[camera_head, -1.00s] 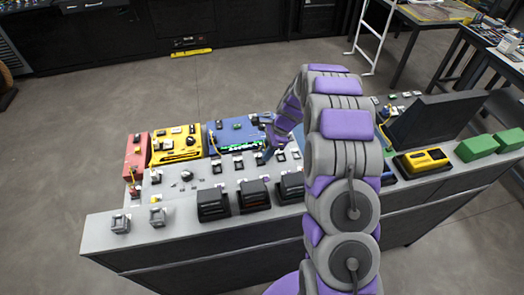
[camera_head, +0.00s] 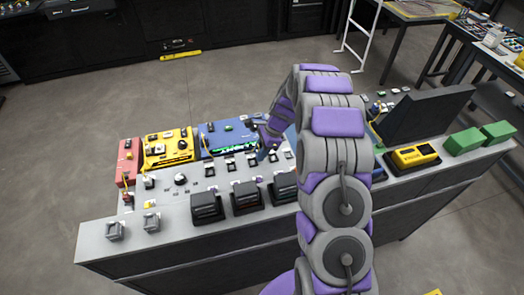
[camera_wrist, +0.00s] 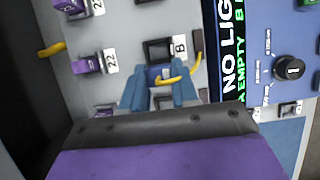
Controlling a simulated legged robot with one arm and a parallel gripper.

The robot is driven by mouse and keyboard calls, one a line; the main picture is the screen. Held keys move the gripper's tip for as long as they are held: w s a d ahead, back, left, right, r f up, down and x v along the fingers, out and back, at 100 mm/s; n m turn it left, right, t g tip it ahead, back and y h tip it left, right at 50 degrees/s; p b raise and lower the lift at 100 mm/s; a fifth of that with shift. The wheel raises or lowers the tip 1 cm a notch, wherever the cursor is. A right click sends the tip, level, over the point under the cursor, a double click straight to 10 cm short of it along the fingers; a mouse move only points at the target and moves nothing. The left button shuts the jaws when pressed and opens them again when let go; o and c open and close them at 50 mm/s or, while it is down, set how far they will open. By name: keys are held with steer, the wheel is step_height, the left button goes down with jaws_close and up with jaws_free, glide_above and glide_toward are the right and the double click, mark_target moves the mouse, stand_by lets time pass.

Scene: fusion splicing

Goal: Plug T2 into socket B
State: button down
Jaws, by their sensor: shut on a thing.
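My gripper (camera_wrist: 159,84) has blue fingers shut on a small plug (camera_wrist: 160,74) with a yellow cable (camera_wrist: 186,72). I cannot read a label on this plug, so I cannot confirm that it is T2. Socket B (camera_wrist: 157,50) is a dark square opening beside a white label marked B. It lies just beyond the fingertips in the wrist view. The plug looks in front of the socket; I cannot tell whether they touch. In the head view my gripper (camera_head: 265,150) is low over the grey bench top, too small to show the plug.
Purple connectors (camera_wrist: 88,64) with number labels stand left of socket B. A blue panel (camera_wrist: 285,40) with a black knob (camera_wrist: 289,68) and a lit text strip (camera_wrist: 232,50) are to the right. Black boxes (camera_head: 246,197) line the bench's front edge.

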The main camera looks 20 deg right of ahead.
steer(key=shift+a+p, duration=0.7)
steer(key=shift+a, duration=1.35)
steer(key=shift+d, duration=0.5)
steer(key=shift+a+f, duration=0.2)
steer(key=shift+a, duration=0.2)
steer(key=shift+s, duration=0.1)
steer(key=shift+s+d+f, duration=0.1)
steer(key=shift+s+f, duration=0.05)
steer(key=shift+f, duration=0.2)
